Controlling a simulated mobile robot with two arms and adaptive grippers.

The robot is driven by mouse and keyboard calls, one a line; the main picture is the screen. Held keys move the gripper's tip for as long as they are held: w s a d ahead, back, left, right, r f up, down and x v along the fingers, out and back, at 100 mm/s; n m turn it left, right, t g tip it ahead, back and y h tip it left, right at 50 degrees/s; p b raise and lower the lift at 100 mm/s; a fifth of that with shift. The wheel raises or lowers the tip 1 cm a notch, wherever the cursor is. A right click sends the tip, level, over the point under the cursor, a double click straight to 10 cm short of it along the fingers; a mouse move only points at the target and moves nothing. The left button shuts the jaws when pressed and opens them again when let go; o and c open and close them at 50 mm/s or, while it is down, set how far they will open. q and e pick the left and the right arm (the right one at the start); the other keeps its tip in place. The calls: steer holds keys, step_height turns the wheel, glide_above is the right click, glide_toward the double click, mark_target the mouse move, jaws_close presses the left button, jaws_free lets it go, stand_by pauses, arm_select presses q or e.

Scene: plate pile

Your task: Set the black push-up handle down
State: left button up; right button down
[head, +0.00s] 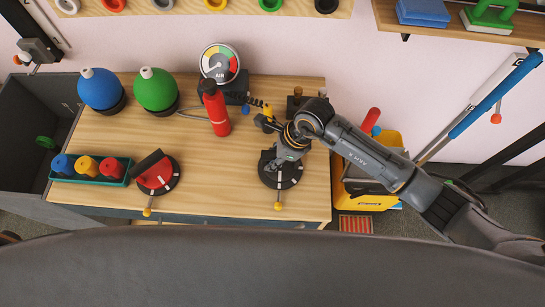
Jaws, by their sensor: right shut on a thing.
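The black push-up handle (292,178) has a round dark base with a yellow-tipped lever at its front. It is at the right part of the wooden bench top (228,180). My right gripper (281,161) reaches in from the right and is shut on the handle's grip, which it mostly hides. The base looks level and on or very close to the bench top; I cannot tell whether it touches. My left gripper does not show.
A similar handle with a red grip (155,172) stands to the left, beside a green tray (90,178) of coloured pieces. A red bottle (217,112), a gauge (220,62) and blue and green balls stand behind. Bare wood lies between the two handles.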

steer(key=c, duration=1.1)
jaws_free()
steer(key=shift+c, duration=0.2)
steer(key=shift+r, duration=0.15)
steer(key=v, duration=1.2)
